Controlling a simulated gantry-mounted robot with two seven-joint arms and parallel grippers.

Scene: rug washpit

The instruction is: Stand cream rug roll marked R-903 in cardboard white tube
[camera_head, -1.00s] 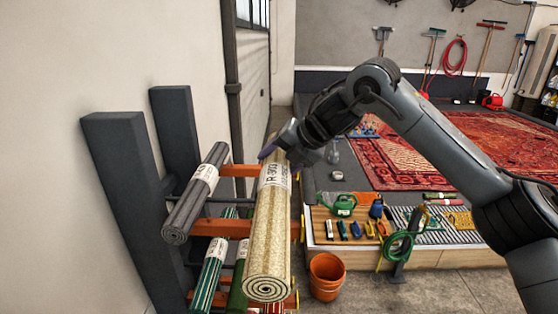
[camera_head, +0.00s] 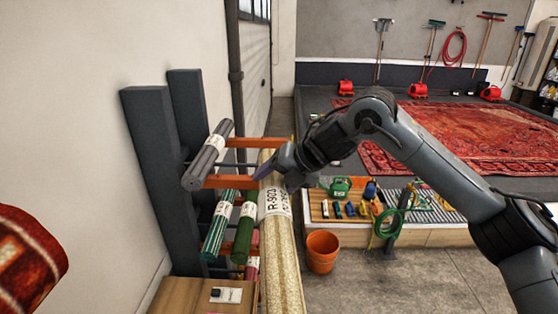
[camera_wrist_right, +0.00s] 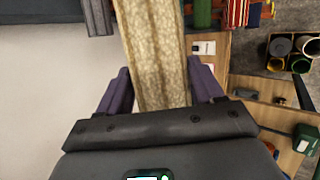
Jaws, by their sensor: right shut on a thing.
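The cream rug roll (camera_head: 282,250) has a white band marked R-903 and hangs at a slant in front of the rack in the head view. It also runs between my fingers in the right wrist view (camera_wrist_right: 158,55). My right gripper (camera_head: 274,172) is shut on it near the labelled band; its purple fingers (camera_wrist_right: 160,90) lie on both sides of the roll. The roll's lower end is cut off by the picture edge. Several round tubes (camera_wrist_right: 290,54) stand at the right of the wrist view, too small to tell surely which is the white cardboard one. My left gripper is not in view.
The rack with orange arms (camera_head: 238,182) holds a grey roll (camera_head: 208,155), a green striped roll (camera_head: 219,228) and a green roll (camera_head: 244,232). A wooden top (camera_head: 180,295) lies below it. A red patterned roll (camera_head: 28,262) is at lower left. A terracotta pot (camera_head: 322,252) stands on the floor.

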